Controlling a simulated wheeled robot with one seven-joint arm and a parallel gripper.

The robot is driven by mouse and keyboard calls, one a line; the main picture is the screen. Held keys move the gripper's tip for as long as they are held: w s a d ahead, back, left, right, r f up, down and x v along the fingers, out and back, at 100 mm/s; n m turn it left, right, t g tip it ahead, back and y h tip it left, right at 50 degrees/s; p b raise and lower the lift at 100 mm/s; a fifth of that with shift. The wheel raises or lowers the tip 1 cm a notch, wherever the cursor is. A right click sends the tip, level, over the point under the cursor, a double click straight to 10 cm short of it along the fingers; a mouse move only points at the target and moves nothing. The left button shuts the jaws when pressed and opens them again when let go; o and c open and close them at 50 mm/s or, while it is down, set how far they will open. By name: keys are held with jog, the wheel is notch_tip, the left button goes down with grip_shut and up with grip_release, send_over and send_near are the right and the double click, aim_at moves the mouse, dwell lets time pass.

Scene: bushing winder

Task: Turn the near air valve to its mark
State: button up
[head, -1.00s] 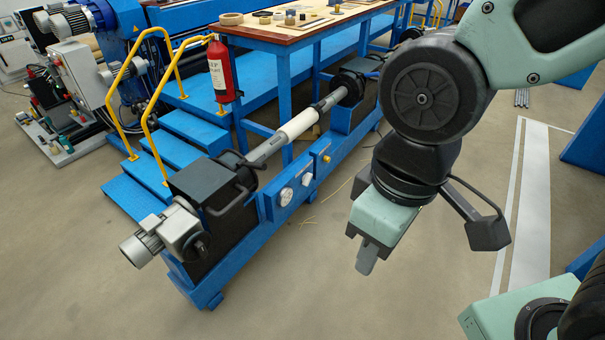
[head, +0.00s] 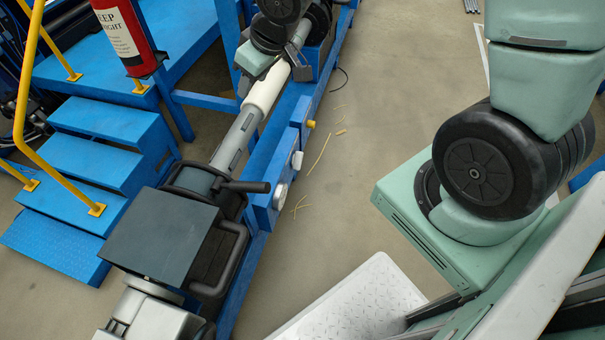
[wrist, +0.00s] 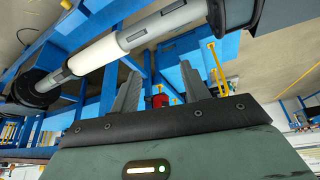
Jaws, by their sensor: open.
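On the front of the winder's blue bed (head: 262,210), a pale round fitting (head: 280,196) sits nearest. A second pale round fitting (head: 297,160) is farther along, then a small brass-yellow knob (head: 311,124). I cannot tell which is the near air valve, and no mark is readable. My gripper (wrist: 163,92) is open and empty in the wrist view. In the head view its teal hand (head: 252,59) is at the top, by the white sleeve on the shaft, well beyond the fittings. I cannot tell whether it touches the shaft. The wrist view does not clearly show the fittings.
The shaft with its white sleeve (head: 264,88) runs along the bed from a dark housing (head: 160,235). Bent black handles (head: 245,187) stick out near the fittings. Blue steps (head: 90,160), a yellow rail and a red extinguisher (head: 148,62) stand left. Floor right of the bed is largely clear.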

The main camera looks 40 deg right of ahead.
jog(key=w+d+f+t+y+b, duration=0.1)
jog(key=w+d+f+b, duration=0.2)
jog(key=f, duration=0.3)
jog(key=w+d+f+t+b, duration=0.1)
jog(key=w+d+f+b, duration=0.25)
jog(key=f, duration=0.25)
jog(key=m+t+y+b, duration=0.2)
jog(key=b, duration=0.6)
send_over(298, 161)
notch_tip(298, 161, down, 13)
jog(key=s+d+f+m+t+y+b, duration=0.1)
jog(key=s+d+f+t+y+b, duration=0.1)
jog(key=s+d+f+b, duration=0.45)
jog(key=s+d+f+m+t+y+b, duration=0.2)
jog(key=s+f+b, duration=0.15)
jog(key=f, duration=0.55)
jog(key=s+d+f+m+t+y+b, duration=0.1)
jog(key=s+d+f+y+b, duration=0.1)
jog(key=s+d+f+b, duration=0.35)
jog(key=f+b+x, duration=0.1)
jog(key=b+x, duration=0.6)
jog(key=x, duration=1.2)
jog(key=shift+a, duration=0.25)
jog(key=c, duration=1)
